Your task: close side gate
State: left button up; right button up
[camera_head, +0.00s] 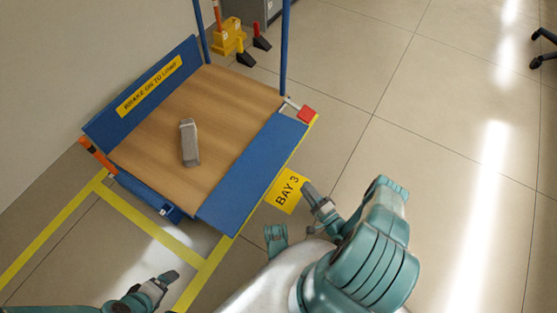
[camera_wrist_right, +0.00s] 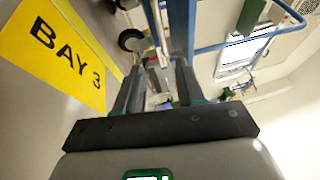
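In the head view, the side gate (camera_head: 252,180) is a long blue panel along the cart's right edge. I cannot tell for sure whether it is folded out or upright. A red piece (camera_head: 306,114) sits at its far end. The cart has a wooden deck (camera_head: 225,110). My right gripper (camera_head: 291,210) is open and empty, to the right of the gate's near end and apart from it, by the BAY 3 floor label. Its two parted fingers show in the right wrist view (camera_wrist_right: 158,78). My left gripper (camera_head: 158,286) is low at the left; its opening is unclear.
A grey metal bar (camera_head: 189,142) lies on the deck. A blue panel with a yellow label (camera_head: 150,86) stands along the left side. Blue posts (camera_head: 285,50) rise at the back. A yellow holder (camera_head: 228,36) stands behind.

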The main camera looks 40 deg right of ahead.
jog(key=w, duration=0.5)
jog(key=w+d+r, duration=0.1)
jog(key=w, duration=0.4)
jog(key=w+d+r, duration=0.1)
jog(key=w, duration=0.4)
jog(key=shift+w+r, duration=0.2)
jog(key=shift+r, duration=0.05)
grip_shut()
